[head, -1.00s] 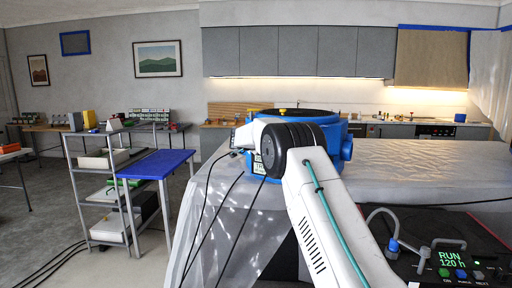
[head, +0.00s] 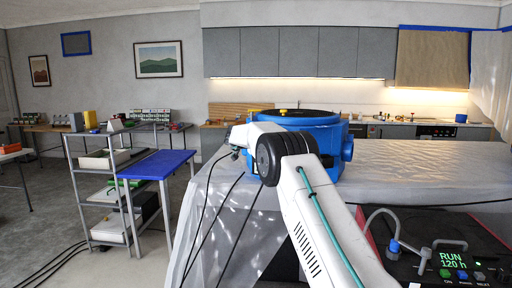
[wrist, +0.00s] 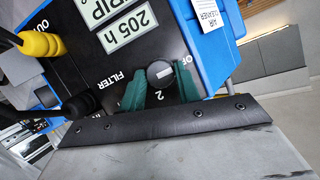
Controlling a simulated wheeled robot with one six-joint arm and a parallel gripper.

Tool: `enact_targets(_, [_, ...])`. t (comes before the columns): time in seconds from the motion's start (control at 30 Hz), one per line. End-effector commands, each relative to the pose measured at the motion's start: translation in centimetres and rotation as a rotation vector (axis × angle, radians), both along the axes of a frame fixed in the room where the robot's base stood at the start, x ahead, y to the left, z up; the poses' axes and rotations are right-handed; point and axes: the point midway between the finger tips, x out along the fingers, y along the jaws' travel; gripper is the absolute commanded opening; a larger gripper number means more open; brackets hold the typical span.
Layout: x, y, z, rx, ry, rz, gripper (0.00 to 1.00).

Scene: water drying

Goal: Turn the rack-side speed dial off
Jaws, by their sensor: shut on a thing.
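A round dark dial (wrist: 160,73) with a pale pointer mark sits on the black panel of the blue machine (wrist: 207,40). Printed beside the dial are a partly covered "OF" and a "2". My gripper (wrist: 160,84) has green fingers, one on each side of the dial, and is shut on it. In the head view the blue machine (head: 332,160) stands on the plastic-covered table, and my arm hides the dial and the fingertips.
The grey shelf rack (head: 75,165) and a blue-topped table (head: 155,163) stand left of the covered table (head: 420,155). A control box (head: 450,262) showing "RUN 120 h" is at lower right.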

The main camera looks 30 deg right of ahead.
Motion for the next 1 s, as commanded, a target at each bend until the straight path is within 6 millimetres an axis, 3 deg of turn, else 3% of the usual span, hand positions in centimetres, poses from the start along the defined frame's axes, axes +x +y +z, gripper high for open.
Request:
enact_targets(0.07, [0.0,0.0,0.0,-0.001,-0.001,0.002,0.10])
enact_targets(0.1, [0.0,0.0,0.1,-0.001,-0.001,0.002,0.38])
enact_targets(0.17, [0.0,0.0,0.1,-0.001,0.000,0.001,0.54])
enact_targets(0.53, [-0.3,0.4,0.3,-0.001,0.000,0.001,0.54])
enact_targets(1.0, [-4.0,5.5,2.8,-0.001,-0.001,0.002,0.54])
